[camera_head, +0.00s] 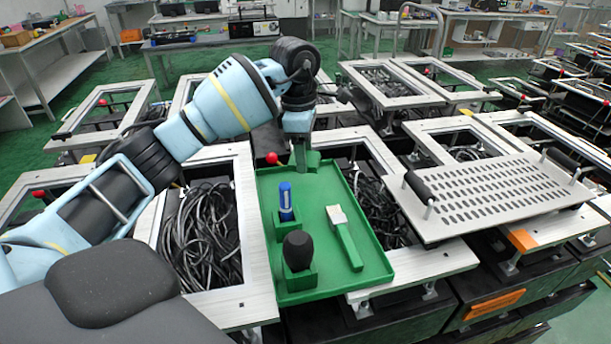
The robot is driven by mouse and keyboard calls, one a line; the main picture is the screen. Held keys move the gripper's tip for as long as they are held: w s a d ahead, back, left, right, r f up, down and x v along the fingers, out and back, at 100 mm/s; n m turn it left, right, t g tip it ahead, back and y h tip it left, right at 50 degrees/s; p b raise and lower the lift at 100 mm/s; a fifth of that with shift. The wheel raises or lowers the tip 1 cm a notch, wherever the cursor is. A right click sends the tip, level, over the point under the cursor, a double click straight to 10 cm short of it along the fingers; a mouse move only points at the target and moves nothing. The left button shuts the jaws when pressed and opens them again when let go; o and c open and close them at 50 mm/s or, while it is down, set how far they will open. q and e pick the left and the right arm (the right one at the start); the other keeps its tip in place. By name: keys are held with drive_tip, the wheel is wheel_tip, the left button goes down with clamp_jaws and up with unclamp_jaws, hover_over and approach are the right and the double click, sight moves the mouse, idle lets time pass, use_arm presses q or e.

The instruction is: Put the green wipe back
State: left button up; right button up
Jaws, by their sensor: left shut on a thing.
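A green tray (319,270) lies across the metal frames at the centre. My left gripper (300,146) points down at the tray's back left and is shut on a green piece (313,159), which I take for the green wipe. Most of that piece is hidden by the fingers, and I cannot tell whether it touches the tray or a holder there. In the tray, a blue marker (286,203) stands upright in a green holder, and a black rounded knob (297,249) stands in another nearer holder. A green-handled tool with a pale head (344,237) lies flat at the right. My right gripper is out of view.
A red ball-tipped lever (271,158) is close to the left of my gripper. Frames with black cables (202,240) flank the tray. A perforated metal plate with black handles (490,196) lies at the right. The tray's middle floor is clear.

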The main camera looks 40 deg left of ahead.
sight(304, 185)
use_arm(q)
drive_tip(key=shift+f, duration=3)
drive_tip(key=shift+f, duration=0.2)
drive_tip(key=o, duration=1)
drive_tip(key=r, duration=1.2)
drive_tip(key=shift+s+a+r, duration=0.15)
drive_tip(key=shift+s+a, duration=0.05)
drive_tip(key=shift+a, duration=0.2)
